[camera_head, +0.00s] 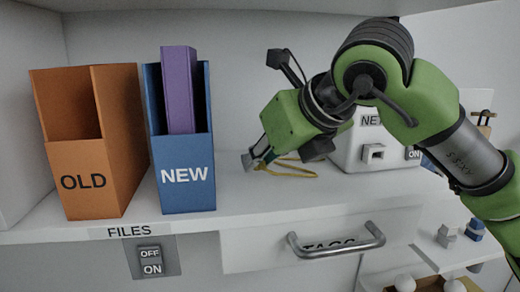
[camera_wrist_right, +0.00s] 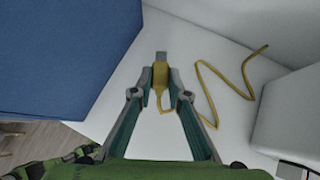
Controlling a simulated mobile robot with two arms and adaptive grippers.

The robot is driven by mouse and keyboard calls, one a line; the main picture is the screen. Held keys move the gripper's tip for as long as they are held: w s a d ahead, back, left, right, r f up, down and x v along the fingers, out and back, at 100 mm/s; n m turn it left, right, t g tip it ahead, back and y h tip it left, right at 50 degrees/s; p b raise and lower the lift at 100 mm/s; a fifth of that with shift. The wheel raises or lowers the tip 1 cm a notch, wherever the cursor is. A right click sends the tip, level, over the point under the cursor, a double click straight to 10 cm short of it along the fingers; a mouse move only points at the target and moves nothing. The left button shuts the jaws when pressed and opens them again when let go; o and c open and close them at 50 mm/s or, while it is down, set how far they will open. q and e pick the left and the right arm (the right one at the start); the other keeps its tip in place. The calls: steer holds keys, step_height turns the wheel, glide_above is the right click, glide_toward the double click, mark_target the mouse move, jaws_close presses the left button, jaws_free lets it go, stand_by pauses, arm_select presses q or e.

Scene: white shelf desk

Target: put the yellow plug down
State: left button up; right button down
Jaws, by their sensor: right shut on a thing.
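The yellow plug (camera_wrist_right: 160,76) with a grey metal tip is between the fingertips of my right gripper (camera_wrist_right: 160,92), which is shut on it. In the head view my right gripper (camera_head: 258,158) is low over the white shelf, between the blue file box and the white NET box. The plug's yellow cable (camera_head: 292,170) lies on the shelf, and its bends show in the right wrist view (camera_wrist_right: 222,92). I cannot tell whether the plug touches the shelf. My left gripper is not in view.
A blue NEW file box (camera_head: 185,180) holding a purple folder (camera_head: 179,90) stands left of the gripper, beside an orange OLD box (camera_head: 85,180). The white NET box (camera_head: 350,150) with a socket stands right. A drawer handle (camera_head: 338,245) sticks out below the shelf edge.

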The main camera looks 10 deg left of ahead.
steer(key=shift+a+f, duration=0.1)
steer(key=shift+f+b, duration=0.65)
steer(key=shift+b, duration=0.25)
steer(key=c, duration=1.9)
jaws_free()
